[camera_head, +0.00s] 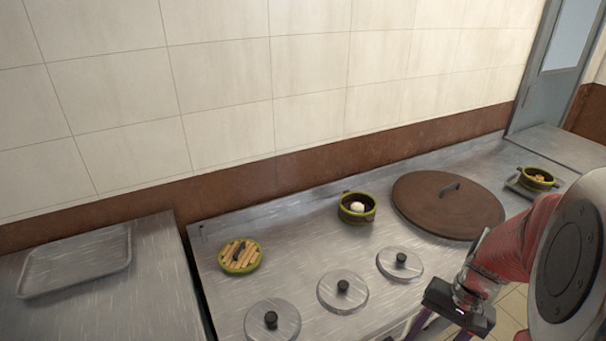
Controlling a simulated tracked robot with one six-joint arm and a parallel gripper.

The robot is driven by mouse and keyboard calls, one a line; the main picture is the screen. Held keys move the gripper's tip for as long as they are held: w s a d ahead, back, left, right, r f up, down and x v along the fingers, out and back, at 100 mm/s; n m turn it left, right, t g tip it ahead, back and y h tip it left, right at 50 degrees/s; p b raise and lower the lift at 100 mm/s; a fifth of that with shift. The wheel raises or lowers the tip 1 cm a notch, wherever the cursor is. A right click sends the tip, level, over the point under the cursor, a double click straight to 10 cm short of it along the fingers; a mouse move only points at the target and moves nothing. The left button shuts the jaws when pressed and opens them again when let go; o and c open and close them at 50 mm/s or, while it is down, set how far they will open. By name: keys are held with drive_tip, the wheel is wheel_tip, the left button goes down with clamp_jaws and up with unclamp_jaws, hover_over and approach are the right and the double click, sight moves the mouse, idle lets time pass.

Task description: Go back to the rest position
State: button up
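My gripper (440,331) is at the bottom right, at the end of my red and grey arm, in front of the stove counter. Its dark body and parts of two purple fingers show. The fingertips are cut off by the lower picture edge, so I cannot tell whether it is open or shut. Nothing held shows in the visible part.
The steel counter (290,250) carries a large brown lid (430,208), several small steel lids, a green-rimmed pot with a white item (357,208), and a slatted round lid (240,256). Another small pot (537,178) stands far right. An empty tray (75,265) lies left.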

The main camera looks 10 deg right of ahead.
drive_tip(key=a+r+n+t+h, duration=0.3)
drive_tip(key=a+r+n+t, duration=0.3)
drive_tip(key=a+r, duration=1)
wheel_tip(320, 180, up, 2)
drive_tip(key=shift+s+n, duration=0.15)
drive_tip(key=shift+n, duration=0.85)
idle(1.6)
